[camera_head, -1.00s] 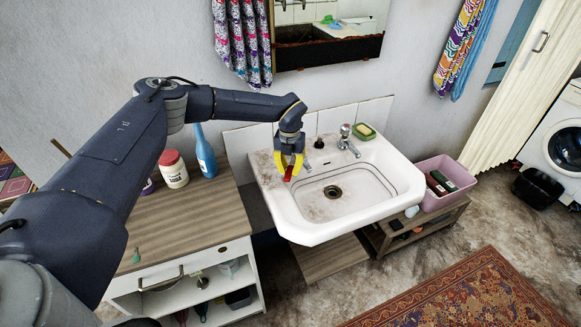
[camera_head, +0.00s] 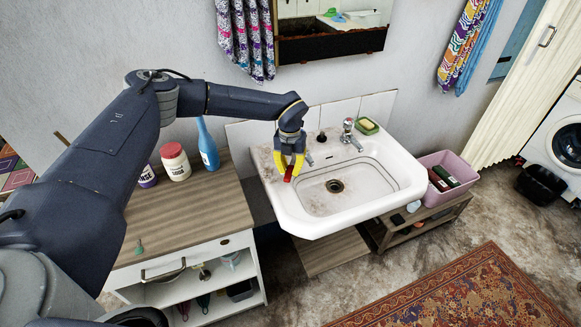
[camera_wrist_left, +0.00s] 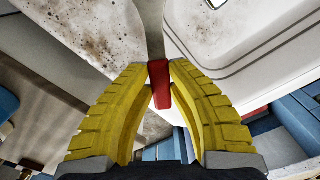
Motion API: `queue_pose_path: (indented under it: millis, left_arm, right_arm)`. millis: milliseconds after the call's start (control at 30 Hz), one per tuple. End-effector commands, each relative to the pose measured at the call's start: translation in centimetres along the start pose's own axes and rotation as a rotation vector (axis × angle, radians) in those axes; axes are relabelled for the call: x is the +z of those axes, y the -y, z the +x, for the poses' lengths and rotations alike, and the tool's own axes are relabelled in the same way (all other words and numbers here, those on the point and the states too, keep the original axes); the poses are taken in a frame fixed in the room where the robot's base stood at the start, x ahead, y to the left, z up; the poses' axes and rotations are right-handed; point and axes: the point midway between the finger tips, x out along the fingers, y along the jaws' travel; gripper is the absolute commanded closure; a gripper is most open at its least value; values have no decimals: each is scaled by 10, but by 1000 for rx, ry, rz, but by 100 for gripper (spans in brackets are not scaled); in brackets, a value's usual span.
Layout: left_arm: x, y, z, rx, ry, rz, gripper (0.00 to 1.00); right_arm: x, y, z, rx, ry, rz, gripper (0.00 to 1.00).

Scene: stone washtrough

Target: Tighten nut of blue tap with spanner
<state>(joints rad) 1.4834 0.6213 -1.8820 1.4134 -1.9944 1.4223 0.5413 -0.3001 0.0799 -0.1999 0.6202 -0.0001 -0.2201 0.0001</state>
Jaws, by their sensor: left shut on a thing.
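My left gripper (camera_head: 289,169), with yellow fingers, is shut on the red handle of the spanner (camera_head: 288,175), above the left back part of the white basin (camera_head: 330,223). In the left wrist view the red handle of the spanner (camera_wrist_left: 159,88) sits between the fingertips, and its grey metal shank runs up out of the frame. A chrome spout (camera_head: 308,159) shows just right of the gripper; the rest of that tap, its nut and any blue mark are hidden behind the gripper. A second tap with a red top (camera_head: 349,132) stands further right. My right gripper is not in view.
A green soap dish (camera_head: 367,126) sits on the basin's back right corner. A dark stopper-like object (camera_head: 321,136) stands between the taps. A blue bottle (camera_head: 207,146) and a white jar (camera_head: 176,163) stand on the wooden-topped cabinet at left. A pink tub (camera_head: 463,163) is at right.

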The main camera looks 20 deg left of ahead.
Motion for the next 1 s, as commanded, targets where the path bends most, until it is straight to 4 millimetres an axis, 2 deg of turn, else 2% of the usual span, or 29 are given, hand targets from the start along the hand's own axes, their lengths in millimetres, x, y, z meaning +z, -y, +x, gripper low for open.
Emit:
queue_pose_path:
  millis: [367,1000]
  left_arm:
    - [0,0,-9,0,1,0,100]
    - [0,0,-59,0,1,1,100]
  right_arm:
    - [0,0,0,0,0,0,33]
    - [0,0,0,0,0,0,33]
